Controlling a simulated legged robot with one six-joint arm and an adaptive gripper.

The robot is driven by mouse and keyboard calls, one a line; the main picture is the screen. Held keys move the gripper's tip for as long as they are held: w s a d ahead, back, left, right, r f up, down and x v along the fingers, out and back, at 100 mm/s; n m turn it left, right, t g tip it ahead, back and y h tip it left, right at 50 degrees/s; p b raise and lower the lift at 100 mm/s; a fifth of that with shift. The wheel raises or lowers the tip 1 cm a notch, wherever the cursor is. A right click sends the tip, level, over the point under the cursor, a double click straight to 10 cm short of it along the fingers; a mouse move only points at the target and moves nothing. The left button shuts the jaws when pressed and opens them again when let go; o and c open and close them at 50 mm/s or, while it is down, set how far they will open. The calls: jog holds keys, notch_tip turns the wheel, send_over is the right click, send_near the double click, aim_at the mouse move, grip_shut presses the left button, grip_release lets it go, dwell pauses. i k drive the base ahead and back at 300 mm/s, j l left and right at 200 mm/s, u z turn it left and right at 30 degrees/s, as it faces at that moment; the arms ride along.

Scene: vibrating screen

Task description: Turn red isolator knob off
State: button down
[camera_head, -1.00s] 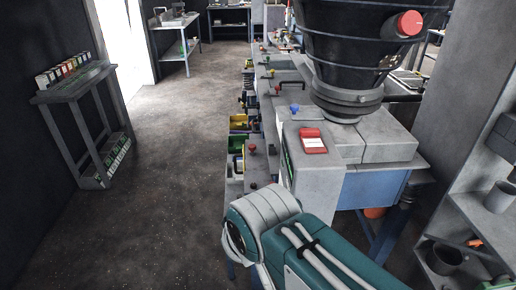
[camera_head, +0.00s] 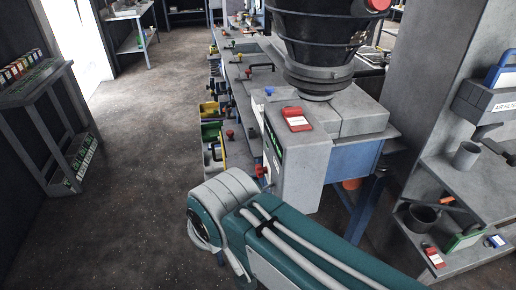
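A small red knob (camera_head: 262,170) shows at the left side of a grey control box (camera_head: 300,165), just above my teal and white arm. Its turned position is too small to read. A larger round red part (camera_head: 378,4) sits on the side of the black hopper, cut by the top edge of the picture. I cannot tell for certain which of these is the isolator knob. My arm reaches from the bottom right toward the box's lower left. My gripper is not visible.
The black hopper (camera_head: 312,45) stands on the grey machine bench. A red and white tag (camera_head: 296,119) lies on the control box. A grey rack (camera_head: 45,120) stands at left, shelves (camera_head: 470,185) at right. The floor (camera_head: 140,170) between rack and bench is clear.

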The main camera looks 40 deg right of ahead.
aim_at(260, 170)
jog(key=i+j+z, duration=0.1)
jog(key=j+z, duration=0.6)
jog(key=j, duration=0.15)
jog(key=z, duration=1.3)
